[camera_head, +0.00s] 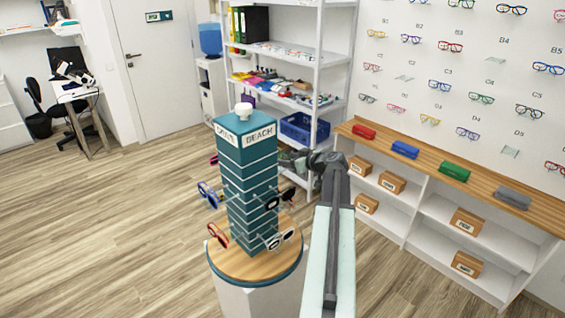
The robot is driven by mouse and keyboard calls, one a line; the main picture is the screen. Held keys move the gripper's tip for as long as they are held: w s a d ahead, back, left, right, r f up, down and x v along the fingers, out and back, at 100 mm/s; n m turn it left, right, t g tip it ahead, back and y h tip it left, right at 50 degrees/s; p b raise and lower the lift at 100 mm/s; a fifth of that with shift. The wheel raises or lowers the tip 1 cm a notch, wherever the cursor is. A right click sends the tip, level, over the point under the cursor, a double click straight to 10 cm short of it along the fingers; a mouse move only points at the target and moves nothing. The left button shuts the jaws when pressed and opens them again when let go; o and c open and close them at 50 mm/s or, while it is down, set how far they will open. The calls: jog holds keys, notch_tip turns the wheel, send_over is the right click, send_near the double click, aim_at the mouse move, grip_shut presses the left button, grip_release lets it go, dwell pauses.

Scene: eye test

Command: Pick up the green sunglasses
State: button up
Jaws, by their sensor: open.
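A teal display tower (247,175) labelled "BEACH" stands on a round wooden top (228,262). Blue sunglasses (208,195), red ones (218,236), dark ones with some red (280,198) and black-and-white ones (280,240) hang on it. A magenta piece (214,160) shows at its left edge. I cannot make out green sunglasses on the tower; its far side is hidden. My gripper (292,158) is open just right of the tower's upper part, at the end of my arm. Its fingers are small and dark, and I cannot tell whether they touch anything.
A white shelf (318,70) with a blue crate (304,128) stands behind. A wooden counter (402,138) with glasses cases, including a green one (454,171), runs along the right. Eyeglasses hang on the wall, some green (481,98). The floor (110,220) at left is clear.

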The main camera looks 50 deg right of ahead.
aim_at(282, 155)
jog(key=b+x, duration=0.1)
jog(key=x, duration=0.3)
jog(key=shift+w+f, duration=0.25)
jog(key=shift+w, duration=0.05)
jog(key=shift+s+r, duration=0.1)
grip_shut()
notch_tip(282, 155, up, 10)
jog(key=p, duration=1)
jog(key=shift+r, duration=0.15)
